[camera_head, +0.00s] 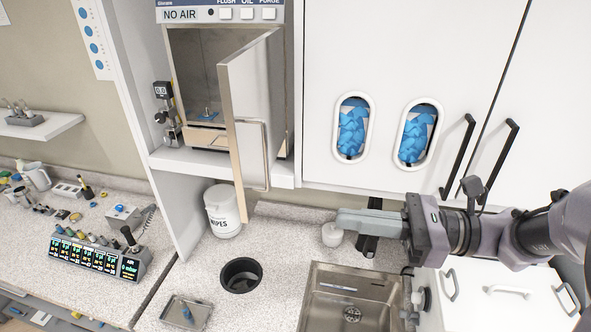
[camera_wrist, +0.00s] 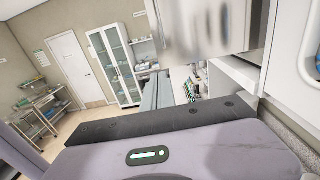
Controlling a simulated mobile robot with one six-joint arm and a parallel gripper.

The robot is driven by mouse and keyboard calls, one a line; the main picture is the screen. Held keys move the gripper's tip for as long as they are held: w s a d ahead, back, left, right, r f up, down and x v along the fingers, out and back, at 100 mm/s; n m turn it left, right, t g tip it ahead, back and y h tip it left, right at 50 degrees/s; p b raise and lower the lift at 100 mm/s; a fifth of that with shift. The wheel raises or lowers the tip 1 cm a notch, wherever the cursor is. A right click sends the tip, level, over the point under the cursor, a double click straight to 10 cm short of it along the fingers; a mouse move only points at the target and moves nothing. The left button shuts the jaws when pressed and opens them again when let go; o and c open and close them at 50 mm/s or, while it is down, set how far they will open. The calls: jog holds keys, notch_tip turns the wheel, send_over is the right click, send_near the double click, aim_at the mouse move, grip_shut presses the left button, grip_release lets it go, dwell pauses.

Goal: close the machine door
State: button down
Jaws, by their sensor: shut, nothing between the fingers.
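The machine (camera_head: 197,75) sits in a white cabinet niche, under a panel reading "NO AIR". Its door (camera_head: 253,95) stands open, swung outward on the right side, so the dark chamber shows. The door has a pale edge and a bracket-like handle (camera_head: 256,155) low on its face. My gripper (camera_head: 340,221) is shut and empty, below and to the right of the door, apart from it, above the counter by the sink. In the wrist view the fingers (camera_wrist: 158,90) point away, and a grey metal panel (camera_wrist: 205,28), apparently the door, hangs above right.
A wipes tub (camera_head: 223,212) and a round dark counter opening (camera_head: 241,275) lie below the door. A sink (camera_head: 345,298) is under my gripper. Cabinet doors with black handles (camera_head: 458,155) and glove dispensers (camera_head: 353,130) are at right. A small tray (camera_head: 186,313) lies at front left.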

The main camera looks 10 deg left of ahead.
aim_at(248, 208)
jog(key=a+p, duration=0.1)
jog(key=a, duration=0.3)
jog(key=a+p, duration=0.1)
jog(key=a, duration=0.4)
jog(key=a+p, duration=0.1)
jog(key=a, duration=0.4)
jog(key=shift+w+f, duration=0.2)
jog(key=shift+w, duration=0.05)
